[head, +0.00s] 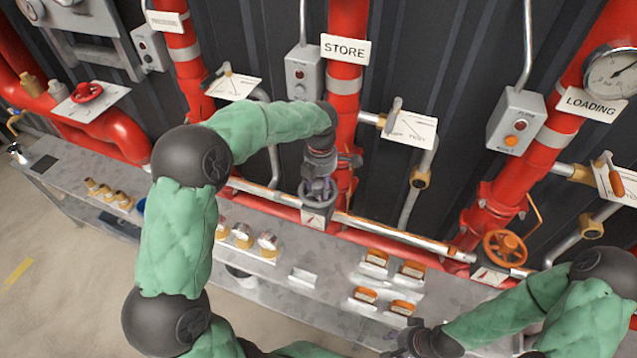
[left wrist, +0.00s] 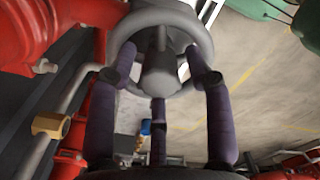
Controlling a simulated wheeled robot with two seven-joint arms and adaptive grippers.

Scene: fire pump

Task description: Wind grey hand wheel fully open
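The grey hand wheel (head: 317,199) sits on the pipework below the STORE sign, in the middle of the head view. In the left wrist view, its ring and thick hub (left wrist: 160,72) fill the top centre. My left gripper (head: 319,184) is right at this wheel, reaching it from above. Its purple fingers (left wrist: 158,75) stand wide apart on both sides of the hub, with tips at the rim. I cannot tell whether they press on the rim. My right gripper (head: 394,338) is empty at the bottom, fingers spread, away from the wheel.
An orange hand wheel (head: 504,247) is at the right and a red one (head: 87,92) at the far left. Red pipes and a long silver pipe (head: 390,233) run behind the grey bench (head: 325,258). Gold-coloured fittings and orange-topped blocks (head: 366,295) stand on the bench.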

